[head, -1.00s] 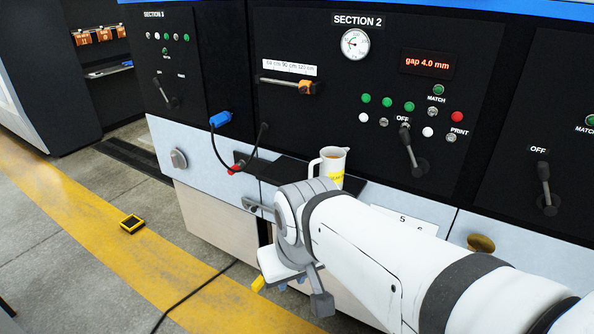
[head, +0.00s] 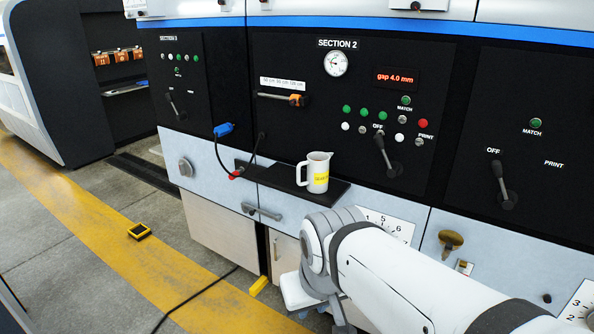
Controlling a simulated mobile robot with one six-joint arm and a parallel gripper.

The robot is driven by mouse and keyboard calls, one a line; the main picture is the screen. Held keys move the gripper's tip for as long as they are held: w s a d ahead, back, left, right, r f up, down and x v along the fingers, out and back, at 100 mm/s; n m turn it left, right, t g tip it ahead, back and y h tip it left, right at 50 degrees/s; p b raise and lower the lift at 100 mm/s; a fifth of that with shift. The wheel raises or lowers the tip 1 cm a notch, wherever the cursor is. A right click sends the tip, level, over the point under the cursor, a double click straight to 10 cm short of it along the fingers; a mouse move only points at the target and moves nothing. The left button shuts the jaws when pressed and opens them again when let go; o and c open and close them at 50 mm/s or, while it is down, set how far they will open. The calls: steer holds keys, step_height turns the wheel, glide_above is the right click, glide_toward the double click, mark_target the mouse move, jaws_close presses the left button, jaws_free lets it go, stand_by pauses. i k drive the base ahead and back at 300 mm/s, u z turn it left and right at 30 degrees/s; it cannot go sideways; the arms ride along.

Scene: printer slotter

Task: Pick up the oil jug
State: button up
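The oil jug (head: 315,172) is a white jug with a handle on its left and a yellow label. It stands upright on a small black shelf (head: 343,191) on the front of the Section 2 panel. My white arm comes in from the lower right, with its end below and in front of the shelf, apart from the jug. My gripper (head: 322,316) shows only in part at the bottom of the view, low beside the cabinet. Its fingers are not clear enough to tell open from shut.
The Section 2 panel (head: 440,60) rises behind the jug, with a lever (head: 386,155) to its right. A blue plug (head: 223,129) and cable hang to the left. A brass knob (head: 451,239) sticks out at right.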

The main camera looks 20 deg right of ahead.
mark_target(317, 181)
steer(key=i, duration=0.9)
steer(key=u, duration=0.05)
